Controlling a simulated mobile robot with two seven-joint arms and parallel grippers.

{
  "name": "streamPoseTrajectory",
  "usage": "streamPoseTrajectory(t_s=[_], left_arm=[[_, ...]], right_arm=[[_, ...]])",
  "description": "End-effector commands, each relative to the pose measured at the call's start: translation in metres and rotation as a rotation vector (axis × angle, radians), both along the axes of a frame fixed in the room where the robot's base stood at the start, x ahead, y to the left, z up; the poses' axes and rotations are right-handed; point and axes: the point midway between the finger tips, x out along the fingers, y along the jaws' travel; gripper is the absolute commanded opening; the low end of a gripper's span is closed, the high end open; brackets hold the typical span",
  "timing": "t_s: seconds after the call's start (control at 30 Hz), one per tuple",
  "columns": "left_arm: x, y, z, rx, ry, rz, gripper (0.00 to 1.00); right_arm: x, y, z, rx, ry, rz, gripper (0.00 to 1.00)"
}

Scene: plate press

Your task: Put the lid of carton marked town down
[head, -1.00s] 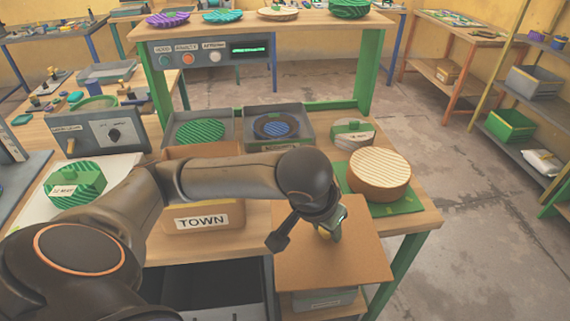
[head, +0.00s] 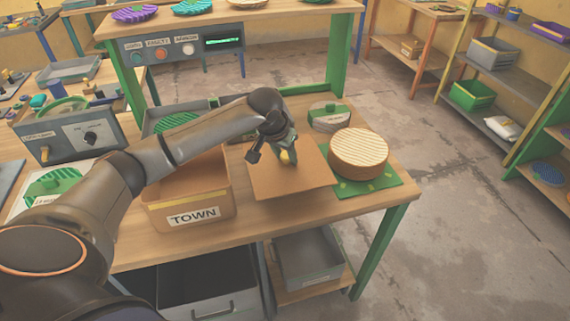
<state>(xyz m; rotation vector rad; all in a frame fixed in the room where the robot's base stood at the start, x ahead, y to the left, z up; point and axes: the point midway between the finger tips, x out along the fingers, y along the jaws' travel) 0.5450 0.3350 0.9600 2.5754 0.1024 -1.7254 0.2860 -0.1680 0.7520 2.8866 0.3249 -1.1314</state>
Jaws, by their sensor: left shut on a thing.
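The carton marked TOWN (head: 190,214) stands on the wooden table at the front left. It is an open brown box, and my left arm crosses over its back part. My left gripper (head: 286,158) points down and is shut on the lid's knob. My right gripper is not in view.
A ribbed round wooden block (head: 358,153) sits on a green mat (head: 370,188) right of the lid. A grey round piece with a green bar (head: 330,116) lies behind. A grey bin (head: 307,260) is on the shelf below. My arm partly hides the trays behind.

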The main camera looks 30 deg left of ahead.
Motion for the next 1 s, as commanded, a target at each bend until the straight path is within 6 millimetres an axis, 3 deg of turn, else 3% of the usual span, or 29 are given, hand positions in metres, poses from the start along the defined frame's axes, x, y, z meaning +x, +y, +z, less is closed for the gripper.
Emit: streamPoseTrajectory(t_s=[0.27, 0.5, 0.83, 0.87, 1.0], left_arm=[[0.01, 0.008, -0.016, -0.001, 0.0, 0.0, 0.0], [0.01, 0.009, -0.046, 0.0, 0.0, 0.0, 0.0], [0.011, 0.008, -0.049, -0.002, -0.001, -0.001, 0.0], [0.011, 0.008, -0.049, -0.002, -0.001, -0.001, 0.41], [0.011, 0.008, -0.049, -0.002, -0.001, -0.001, 0.57]], right_arm=[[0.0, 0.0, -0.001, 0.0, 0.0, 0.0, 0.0], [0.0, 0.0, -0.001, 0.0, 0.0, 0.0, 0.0], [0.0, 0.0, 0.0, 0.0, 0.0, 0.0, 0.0], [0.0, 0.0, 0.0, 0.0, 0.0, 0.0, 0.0], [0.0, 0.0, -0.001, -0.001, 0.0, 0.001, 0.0]])
